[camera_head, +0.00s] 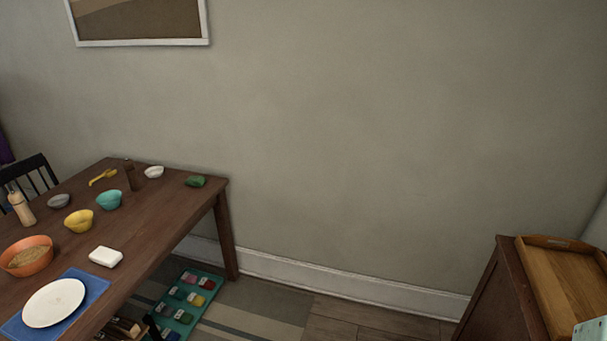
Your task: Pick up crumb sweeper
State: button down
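I cannot tell for sure which thing is the crumb sweeper. On the wooden table (150,233) at the left, a small yellow thing with a handle (103,177) lies near the back edge. A small white block (105,256) lies near the front edge, and a green thing (195,181) lies at the far right corner. All of these are too small to make out well. My gripper does not show in this view.
The table also bears an orange bowl (26,256), yellow bowl (79,220), teal bowl (109,199), white plate (54,303) on a blue mat (87,299), bottle (22,209) and dark upright thing (130,175). A wooden tray (555,275) tops the right cabinet (497,302). Floor shows between.

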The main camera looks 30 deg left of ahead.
aim_at(107, 257)
jog(key=u, duration=2.65)
